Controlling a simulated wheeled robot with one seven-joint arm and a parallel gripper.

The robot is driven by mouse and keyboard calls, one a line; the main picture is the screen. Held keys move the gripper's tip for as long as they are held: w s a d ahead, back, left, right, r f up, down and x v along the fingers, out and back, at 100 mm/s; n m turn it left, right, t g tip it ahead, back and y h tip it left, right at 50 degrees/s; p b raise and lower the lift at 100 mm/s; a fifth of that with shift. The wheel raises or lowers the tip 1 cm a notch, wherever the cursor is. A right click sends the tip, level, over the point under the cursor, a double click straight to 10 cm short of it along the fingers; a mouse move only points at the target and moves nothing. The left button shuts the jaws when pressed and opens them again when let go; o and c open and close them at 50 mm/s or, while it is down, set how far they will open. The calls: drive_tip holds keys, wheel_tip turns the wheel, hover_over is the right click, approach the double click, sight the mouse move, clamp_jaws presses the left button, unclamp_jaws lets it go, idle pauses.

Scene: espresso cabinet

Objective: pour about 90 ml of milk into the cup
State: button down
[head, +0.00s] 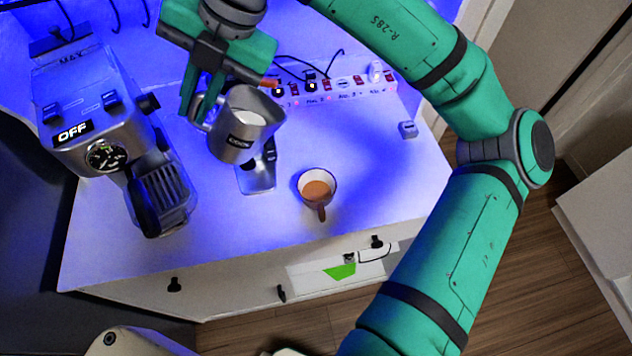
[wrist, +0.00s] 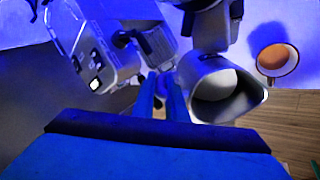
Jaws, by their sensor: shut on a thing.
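A steel milk pitcher (head: 238,135) with a dark label is held in the air above the counter, and white milk shows inside its mouth. My gripper (head: 203,118) is shut on the pitcher's handle, at its left side. The pitcher also shows in the wrist view (wrist: 196,98), its open mouth facing the camera. The cup (head: 329,204) stands upright on the counter, to the right of and nearer than the pitcher. It holds brown coffee, and its handle points to the front. The cup shows at the upper right of the wrist view (wrist: 291,66), apart from the pitcher. No milk stream is visible.
An espresso machine (head: 105,120) with a display reading OFF stands at the left. A power strip (head: 335,90) runs along the back.

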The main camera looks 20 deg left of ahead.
sight(221, 107)
drive_tip(key=shift+w+d+r+y, duration=0.3)
drive_tip(key=shift+d+y, duration=0.3)
drive_tip(key=shift+d, duration=0.05)
drive_tip(key=shift+d+r+g, duration=0.15)
drive_tip(key=shift+g, duration=0.15)
drive_tip(key=shift+w+d+r+g+y, duration=0.35)
drive_tip(key=shift+d+y, duration=0.2)
drive_tip(key=shift+y, duration=0.25)
drive_tip(key=shift+w+d+g+y, duration=0.25)
drive_tip(key=shift+d+g+y, duration=0.1)
drive_tip(key=shift+d+y, duration=0.35)
drive_tip(key=shift+w+d+g+y, duration=0.3)
drive_tip(key=shift+d+y, duration=0.2)
drive_tip(key=shift+y, duration=0.4)
idle(3.1)
drive_tip(key=shift+s, duration=0.1)
drive_tip(key=shift+s+a+r+t+h, duration=0.1)
drive_tip(key=shift+s+a+t+h, duration=0.1)
drive_tip(key=shift+a+h, duration=0.2)
drive_tip(key=shift+s+a+r+t+h, duration=0.1)
drive_tip(key=shift+a+t+h, duration=0.1)
drive_tip(key=shift+a+h, duration=0.2)
drive_tip(key=shift+s+a+f+h, duration=0.1)
drive_tip(key=shift+a+f+h, duration=0.15)
drive_tip(key=shift+h, duration=0.35)
drive_tip(key=shift+s+a+t, duration=0.1)
drive_tip(key=shift+a+t, duration=0.1)
drive_tip(key=shift+t, duration=0.1)
